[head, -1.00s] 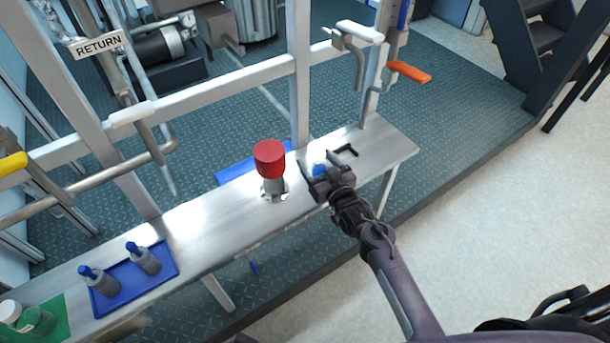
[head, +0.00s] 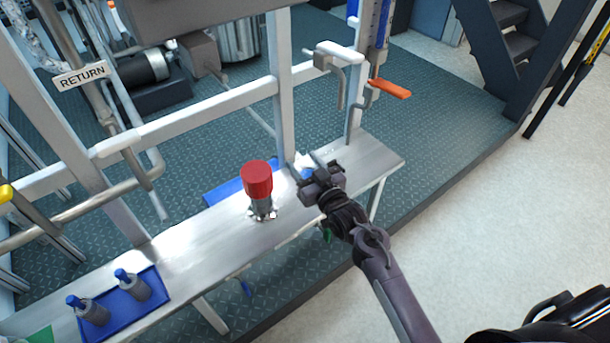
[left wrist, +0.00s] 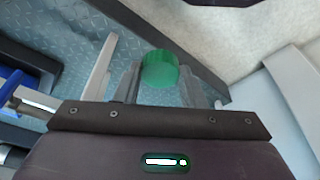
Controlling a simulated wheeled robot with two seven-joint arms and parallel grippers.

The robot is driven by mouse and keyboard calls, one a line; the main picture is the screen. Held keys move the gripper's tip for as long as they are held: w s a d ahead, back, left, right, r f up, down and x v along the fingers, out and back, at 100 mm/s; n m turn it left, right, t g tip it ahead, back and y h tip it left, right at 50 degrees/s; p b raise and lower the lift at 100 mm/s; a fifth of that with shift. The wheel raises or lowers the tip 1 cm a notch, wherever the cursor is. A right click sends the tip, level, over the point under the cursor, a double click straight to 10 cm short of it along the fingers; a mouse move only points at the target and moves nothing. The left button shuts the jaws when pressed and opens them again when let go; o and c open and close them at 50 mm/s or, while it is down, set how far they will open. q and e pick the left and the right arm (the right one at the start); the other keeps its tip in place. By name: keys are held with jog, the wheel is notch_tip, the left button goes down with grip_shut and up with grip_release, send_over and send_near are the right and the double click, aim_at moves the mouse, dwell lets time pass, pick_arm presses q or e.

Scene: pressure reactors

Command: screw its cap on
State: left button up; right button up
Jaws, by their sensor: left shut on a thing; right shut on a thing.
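My right gripper (head: 308,168) is above the right part of the steel bench. It is shut on a small blue thing (head: 306,174), mostly hidden by the fingers; I cannot tell if it is a cap. In the left wrist view my left gripper (left wrist: 160,88) is shut on a green, round-topped thing (left wrist: 161,69). Its lower part is hidden, so I cannot tell whether it is a cap or a bottle. My left gripper cannot be made out in the head view. Two grey vials with blue tops (head: 90,310) stand upright on a blue tray (head: 155,292).
A fitting with a red cylindrical top (head: 256,180) stands on the steel bench (head: 200,237), left of my right gripper. Frame posts and pipes rise behind the bench. An orange lever (head: 390,88) juts out at the back. The bench between tray and red-topped fitting is clear.

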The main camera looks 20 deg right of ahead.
pick_arm(q)
jog(key=shift+r+p, duration=0.5)
jog(key=shift+r, duration=0.2)
pick_arm(e)
notch_tip(320, 180, up, 14)
jog(key=shift+r, duration=0.2)
jog(key=o, duration=0.6)
jog(key=c, duration=0.8)
pick_arm(q)
jog(key=shift+s, duration=0.15)
pick_arm(e)
jog(key=shift+f, duration=0.1)
